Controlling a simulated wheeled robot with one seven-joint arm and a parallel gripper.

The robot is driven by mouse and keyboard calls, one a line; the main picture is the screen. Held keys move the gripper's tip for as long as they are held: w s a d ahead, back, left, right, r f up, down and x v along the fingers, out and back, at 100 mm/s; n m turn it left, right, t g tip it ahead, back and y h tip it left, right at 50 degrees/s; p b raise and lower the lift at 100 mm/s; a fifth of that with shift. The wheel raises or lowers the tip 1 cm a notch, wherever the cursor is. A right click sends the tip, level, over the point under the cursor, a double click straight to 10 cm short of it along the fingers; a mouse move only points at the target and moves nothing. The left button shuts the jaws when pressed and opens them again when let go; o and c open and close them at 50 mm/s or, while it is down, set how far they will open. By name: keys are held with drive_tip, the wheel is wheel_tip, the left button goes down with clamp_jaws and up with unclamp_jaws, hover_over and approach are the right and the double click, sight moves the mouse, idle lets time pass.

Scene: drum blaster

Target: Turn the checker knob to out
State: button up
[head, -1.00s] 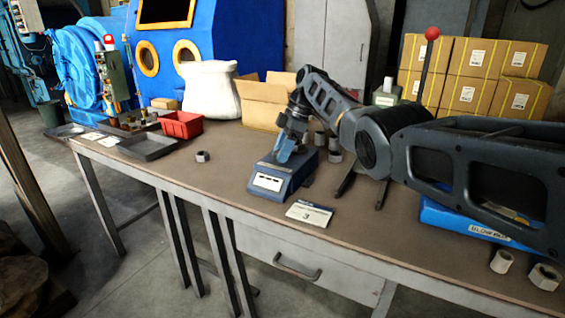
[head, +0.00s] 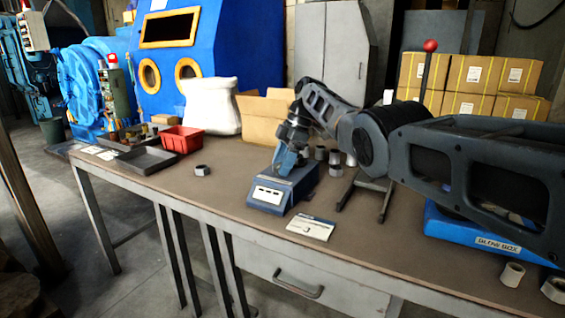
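A small blue box-shaped device (head: 268,196) with a white front panel stands on the workbench; it may be the checker. No knob can be made out on it; its top is partly hidden by my gripper. My gripper (head: 285,165) points down at the top of the device, close to it or touching; I cannot tell which. Its fingers look blue and are too small and overlapped to show whether they are open or shut.
A red bin (head: 182,139), grey tray (head: 146,160), white sack (head: 211,107) and open carton (head: 262,118) stand behind. Several nuts and a blue box (head: 480,235) are right.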

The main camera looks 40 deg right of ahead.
drive_tip(key=shift+o, duration=0.9)
drive_tip(key=v, duration=0.7)
drive_tip(key=shift+r+p, duration=0.3)
drive_tip(key=shift+r, duration=0.05)
drive_tip(key=shift+s+d, duration=0.1)
